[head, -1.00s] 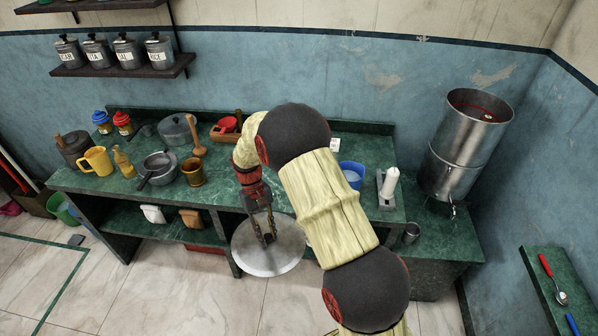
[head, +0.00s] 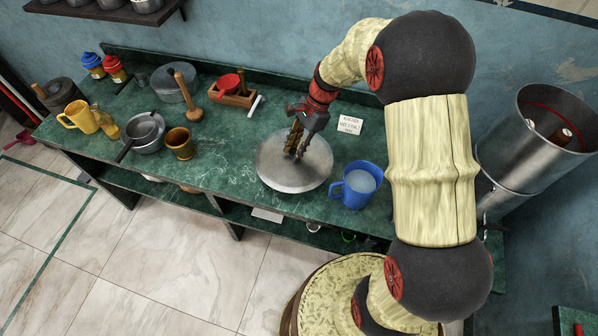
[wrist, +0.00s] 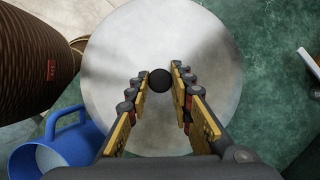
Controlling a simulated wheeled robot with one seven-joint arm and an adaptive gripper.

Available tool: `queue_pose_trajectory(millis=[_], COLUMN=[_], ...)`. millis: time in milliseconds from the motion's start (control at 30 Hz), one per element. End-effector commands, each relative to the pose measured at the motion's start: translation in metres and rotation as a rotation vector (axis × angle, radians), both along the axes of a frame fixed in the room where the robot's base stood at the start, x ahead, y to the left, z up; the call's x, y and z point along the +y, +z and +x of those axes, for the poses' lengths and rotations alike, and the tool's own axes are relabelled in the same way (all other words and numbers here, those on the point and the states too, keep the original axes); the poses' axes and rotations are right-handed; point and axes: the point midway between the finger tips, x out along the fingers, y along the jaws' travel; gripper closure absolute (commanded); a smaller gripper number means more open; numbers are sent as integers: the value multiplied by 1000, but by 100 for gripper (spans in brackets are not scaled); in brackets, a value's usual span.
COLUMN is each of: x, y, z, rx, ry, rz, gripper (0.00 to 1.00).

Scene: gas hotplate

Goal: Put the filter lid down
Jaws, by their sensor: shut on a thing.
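The filter lid (head: 278,176) is a round, pale metal disc with a small black knob (wrist: 160,80). It is level over the front part of the green counter (head: 226,160), left of a blue jug. My gripper (head: 297,148) points down at the lid's middle and is shut on the knob, which shows between the fingertips in the wrist view. I cannot tell whether the lid touches the counter or hangs just above it. The metal water filter (head: 510,150) at the right has an open top, with a red ring and pale candle parts inside.
The blue jug (head: 357,187) of pale liquid stands close to the lid's right side. A white card (head: 350,124) lies behind it. A wooden tray (head: 233,97), brass mortar (head: 180,145) and steel pan (head: 145,131) stand left. Bare counter lies between mortar and lid.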

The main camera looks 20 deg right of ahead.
Motion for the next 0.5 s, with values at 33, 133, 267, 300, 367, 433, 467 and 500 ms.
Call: queue_pose_trajectory(millis=[33, 133, 267, 300, 367, 433, 467, 500], x=[-2, -4, -7, -8, -10, -11, -12, -12], y=[5, 12, 18, 19, 21, 22, 22, 21], z=[-2, -5, -7, -8, -8, -9, -9, -9], rx=[-5, -4, -3, -3, -2, -1, 0, 0], ry=[-110, -322, -548, -604, -674, -732, -749, -766], rz=[0, 0, -1, -1, -1, -1, -1, -1], gripper=[100, 100, 100, 100, 100, 100, 100, 100])
